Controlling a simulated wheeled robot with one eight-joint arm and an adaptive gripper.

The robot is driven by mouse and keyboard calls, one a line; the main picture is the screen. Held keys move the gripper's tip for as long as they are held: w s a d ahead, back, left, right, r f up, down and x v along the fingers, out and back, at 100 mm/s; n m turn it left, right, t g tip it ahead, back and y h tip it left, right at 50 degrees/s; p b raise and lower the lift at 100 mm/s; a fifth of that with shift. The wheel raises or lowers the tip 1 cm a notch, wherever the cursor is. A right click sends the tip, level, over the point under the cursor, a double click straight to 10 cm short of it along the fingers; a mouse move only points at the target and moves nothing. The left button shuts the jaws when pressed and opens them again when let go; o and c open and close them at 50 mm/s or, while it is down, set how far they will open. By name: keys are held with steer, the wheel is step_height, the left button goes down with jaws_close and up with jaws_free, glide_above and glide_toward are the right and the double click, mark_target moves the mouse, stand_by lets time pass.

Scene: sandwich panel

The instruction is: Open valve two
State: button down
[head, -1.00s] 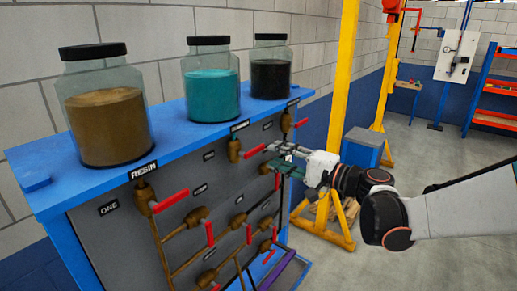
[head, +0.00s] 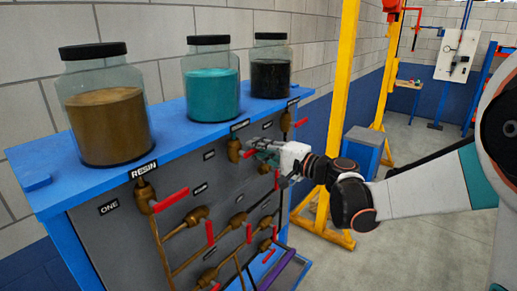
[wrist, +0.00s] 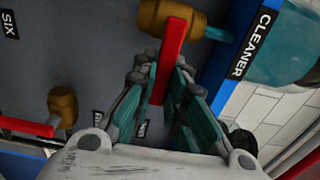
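The middle valve, a brass body (head: 234,150) with a red handle, is on the grey panel below the jar of teal liquid (head: 211,90). In the wrist view its brass body (wrist: 178,18) is at the top, and its red handle (wrist: 172,52) runs down between my fingers. My gripper (head: 258,149) is at this handle and hides most of it in the head view. In the wrist view my gripper (wrist: 168,75) is open, with one finger on each side of the handle. Whether a pad touches it, I cannot tell. The label by this valve is unreadable.
The CLEANER label (wrist: 252,44) is on the blue shelf edge beside the valve. Several other red-handled valves are close by, including one under the RESIN label (head: 144,170). A yellow post (head: 342,90) stands right of the panel, with open floor (head: 430,225) beyond.

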steer(key=shift+f, duration=0.15)
steer(key=s+a+f+m+b, duration=0.1)
steer(key=s+f+m+b, duration=0.1)
steer(key=m, duration=0.7)
steer(key=s+a+f+m+b, duration=0.2)
steer(key=f+m+b, duration=0.1)
steer(key=m, duration=0.6)
steer(key=shift+b, duration=0.9)
steer(key=shift+s+a, duration=0.1)
steer(key=c, duration=1.6)
jaws_free()
steer(key=shift+r, duration=0.1)
steer(key=v, duration=1.2)
